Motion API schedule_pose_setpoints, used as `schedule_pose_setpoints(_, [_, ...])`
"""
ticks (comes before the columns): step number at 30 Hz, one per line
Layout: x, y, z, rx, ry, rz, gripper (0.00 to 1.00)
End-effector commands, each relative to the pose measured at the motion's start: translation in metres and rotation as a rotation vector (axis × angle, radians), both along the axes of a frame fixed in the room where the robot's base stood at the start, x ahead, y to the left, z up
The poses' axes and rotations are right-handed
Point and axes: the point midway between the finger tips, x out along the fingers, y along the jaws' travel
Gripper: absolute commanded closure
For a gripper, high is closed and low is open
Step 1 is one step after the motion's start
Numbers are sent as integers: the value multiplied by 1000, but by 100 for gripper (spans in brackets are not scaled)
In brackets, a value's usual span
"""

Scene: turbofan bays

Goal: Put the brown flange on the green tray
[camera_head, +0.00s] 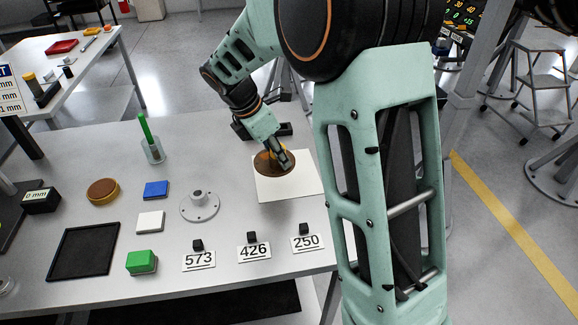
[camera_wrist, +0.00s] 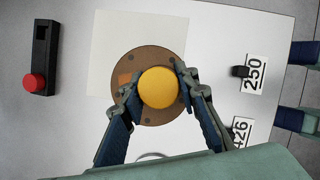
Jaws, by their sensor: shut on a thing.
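The brown flange (camera_head: 265,163) is a round disc with small holes and a yellow raised hub; it also shows in the wrist view (camera_wrist: 152,116). My gripper (camera_head: 277,152) is shut on the hub, with one finger on each side in the wrist view (camera_wrist: 157,95). The flange is over a white sheet (camera_head: 292,187); I cannot tell whether it touches it. I see no clear green tray. A green block (camera_head: 141,262) lies near the table's front edge, beside a black tray (camera_head: 84,252).
A grey flange (camera_head: 200,205), a blue block (camera_head: 156,190), a white block (camera_head: 150,221) and an amber disc (camera_head: 103,191) lie left of the sheet. A cup with a green stick (camera_head: 152,148) stands behind. Number cards (camera_head: 254,252) line the front. A red-button box (camera_wrist: 39,60) is near the sheet.

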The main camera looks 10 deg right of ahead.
Motion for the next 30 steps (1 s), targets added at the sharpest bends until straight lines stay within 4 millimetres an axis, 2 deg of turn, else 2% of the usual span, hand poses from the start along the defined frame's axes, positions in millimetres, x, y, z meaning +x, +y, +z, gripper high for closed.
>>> schedule_pose_setpoints(3, [23,-16,-13,0,0,-2,100])
schedule_pose_setpoints(6, [34,-24,-33,-1,1,-2,100])
schedule_pose_setpoints(12, [50,-34,-54,0,-2,-1,100])
schedule_pose_setpoints(20, [58,-40,-67,0,-2,-1,100])
schedule_pose_setpoints(26, [59,-41,-95,0,0,1,100])
schedule_pose_setpoints(30, [60,-41,-99,0,-4,-1,100])
